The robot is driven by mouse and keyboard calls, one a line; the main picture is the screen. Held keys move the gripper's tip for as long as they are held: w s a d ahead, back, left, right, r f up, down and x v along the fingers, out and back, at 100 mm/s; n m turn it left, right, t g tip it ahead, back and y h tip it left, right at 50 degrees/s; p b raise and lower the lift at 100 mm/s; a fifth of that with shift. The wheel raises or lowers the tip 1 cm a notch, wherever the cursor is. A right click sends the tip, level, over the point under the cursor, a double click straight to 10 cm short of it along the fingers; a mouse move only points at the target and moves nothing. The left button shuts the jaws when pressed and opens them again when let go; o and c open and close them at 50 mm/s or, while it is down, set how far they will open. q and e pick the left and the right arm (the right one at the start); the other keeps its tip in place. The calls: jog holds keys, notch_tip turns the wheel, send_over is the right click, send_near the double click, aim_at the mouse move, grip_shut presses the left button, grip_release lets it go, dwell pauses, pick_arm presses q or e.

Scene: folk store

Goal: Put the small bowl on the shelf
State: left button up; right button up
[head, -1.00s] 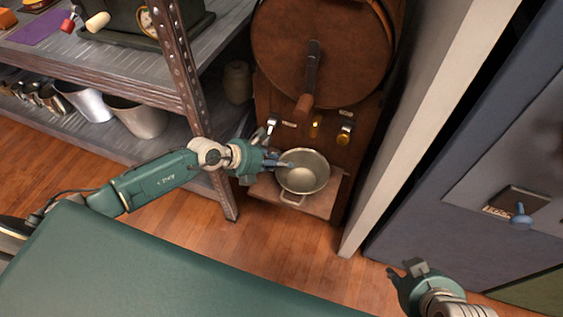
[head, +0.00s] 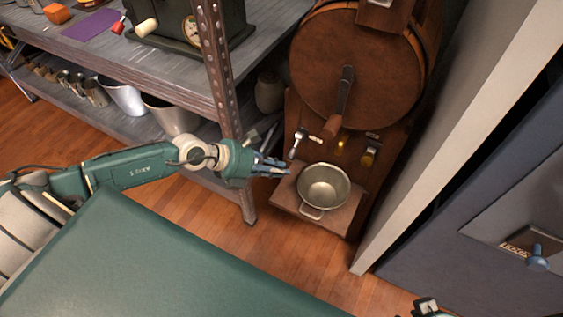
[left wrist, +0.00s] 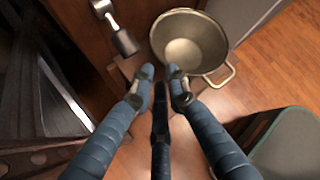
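A small round metal bowl (head: 325,187) with loop handles sits upright on the low wooden ledge of a brown machine. It also shows in the left wrist view (left wrist: 188,48), just beyond the fingertips. My left gripper (head: 284,170) is left of the bowl, its fingers extended toward it, with a small gap between. In the left wrist view its fingers (left wrist: 162,80) are spread apart and hold nothing. A grey metal shelf rack (head: 165,75) stands at the left. My right gripper (head: 427,307) barely shows at the bottom edge, so its fingers cannot be judged.
The brown machine (head: 340,60) has a crank and knobs above the ledge. A rack post (head: 218,75) stands close behind my left gripper. Metal buckets (head: 172,115) fill part of the lower shelf; a dark device (head: 190,30) stands on the upper one. Wooden floor (head: 290,250) is clear.

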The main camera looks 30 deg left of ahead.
pick_arm(q)
jog(key=w+d+r+n+t, duration=0.2)
jog(key=d+r+n+t, duration=0.2)
jog(key=r+n, duration=0.3)
jog(key=w+d+r+n+t, duration=0.25)
jog(key=r+n+t, duration=0.25)
jog(key=r, duration=0.3)
jog(key=s+a+f+n+g+y, duration=0.25)
jog(key=a+f+n+y, duration=0.2)
jog(key=n, duration=0.45)
jog(key=s+a+f+n+g+y, duration=0.1)
jog(key=s+a+f+n+y, duration=0.25)
jog(key=a+n+y, duration=0.35)
jog(key=s+d+f+n+g+h, duration=0.1)
jog(key=s+d+f+n+g, duration=0.1)
jog(key=s, duration=0.4)
jog(key=s+d+f+n+g+h, duration=0.2)
jog(key=s+d+f+n+g, duration=0.1)
jog(key=s, duration=0.4)
jog(key=s+d+f+n+g+h, duration=0.1)
jog(key=s+d+f+n+g, duration=0.1)
jog(key=s+f, duration=0.4)
jog(key=shift+s+d+g+h, duration=0.35)
jog(key=shift+s+d+g, duration=0.35)
jog(key=shift+g, duration=0.45)
